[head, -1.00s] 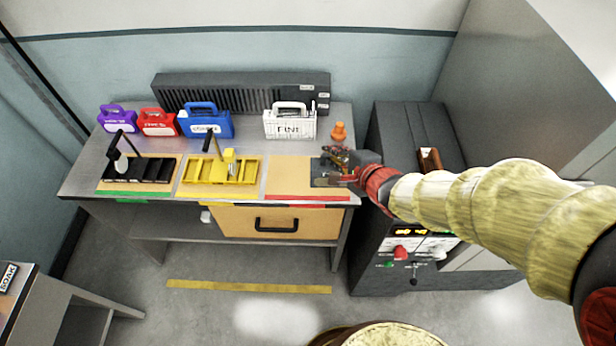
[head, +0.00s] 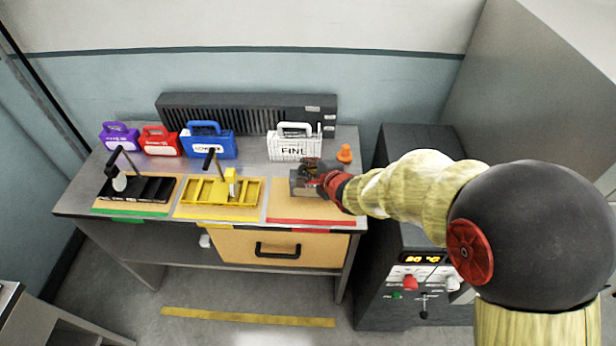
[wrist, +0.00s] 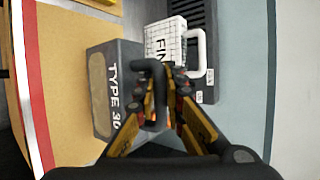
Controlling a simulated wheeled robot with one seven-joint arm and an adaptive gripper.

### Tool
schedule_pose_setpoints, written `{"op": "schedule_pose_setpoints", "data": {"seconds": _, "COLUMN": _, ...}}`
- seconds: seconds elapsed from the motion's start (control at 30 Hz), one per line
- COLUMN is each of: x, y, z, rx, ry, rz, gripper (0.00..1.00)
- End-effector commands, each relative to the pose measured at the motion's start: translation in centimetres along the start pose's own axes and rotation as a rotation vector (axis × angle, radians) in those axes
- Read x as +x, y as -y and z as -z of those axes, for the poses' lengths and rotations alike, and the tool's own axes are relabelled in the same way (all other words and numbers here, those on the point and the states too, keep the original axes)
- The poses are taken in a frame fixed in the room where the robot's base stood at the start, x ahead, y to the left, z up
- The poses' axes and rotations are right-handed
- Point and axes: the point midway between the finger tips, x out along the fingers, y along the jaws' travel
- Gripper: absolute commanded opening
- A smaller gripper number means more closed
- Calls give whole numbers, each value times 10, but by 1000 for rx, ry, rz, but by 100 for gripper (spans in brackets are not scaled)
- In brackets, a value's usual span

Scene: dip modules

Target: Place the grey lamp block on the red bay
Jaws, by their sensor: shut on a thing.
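The grey lamp block (head: 302,189) is a dark box with a black handle. It also shows in the wrist view (wrist: 118,72), where its lettering reads "TYPE 30". My gripper (head: 317,173) is shut on its handle; the fingers also show in the wrist view (wrist: 166,85). The red bay (head: 290,210) is a tan board with a red front stripe at the right of the bench. In the wrist view the board (wrist: 65,60) lies under and left of the block. The block is over the back right part of the board; I cannot tell whether it touches.
A white case marked "FINE" (head: 295,146) stands behind the bay, with an orange knob-like piece (head: 344,153) to its right. A yellow tray (head: 215,191) and a black tray (head: 150,188) fill the boards to the left. A dark cabinet (head: 390,280) stands right of the bench.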

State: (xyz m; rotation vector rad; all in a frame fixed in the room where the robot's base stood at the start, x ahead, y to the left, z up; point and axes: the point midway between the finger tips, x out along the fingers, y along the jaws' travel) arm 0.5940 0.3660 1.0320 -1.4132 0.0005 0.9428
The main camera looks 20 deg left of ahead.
Motion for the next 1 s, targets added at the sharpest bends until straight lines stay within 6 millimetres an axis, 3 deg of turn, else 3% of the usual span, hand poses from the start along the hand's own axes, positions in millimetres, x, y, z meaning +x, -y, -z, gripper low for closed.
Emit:
{"op": "schedule_pose_setpoints", "data": {"seconds": 0.17, "x": 10, "y": -3, "z": -1, "rx": 0, "ry": 1, "rz": 2, "gripper": 0}}
{"op": "schedule_pose_setpoints", "data": {"seconds": 0.4, "x": 30, "y": -28, "z": 6, "rx": 0, "ry": 0, "rz": 1, "gripper": 0}}
{"op": "schedule_pose_setpoints", "data": {"seconds": 0.8, "x": 32, "y": -31, "z": 7, "rx": 0, "ry": 1, "rz": 2, "gripper": 0}}
{"op": "schedule_pose_setpoints", "data": {"seconds": 0.83, "x": 32, "y": -32, "z": 7, "rx": 0, "ry": 0, "rz": 1, "gripper": 12}}
{"op": "schedule_pose_setpoints", "data": {"seconds": 1.0, "x": 31, "y": -32, "z": 7, "rx": 0, "ry": 0, "rz": 0, "gripper": 22}}
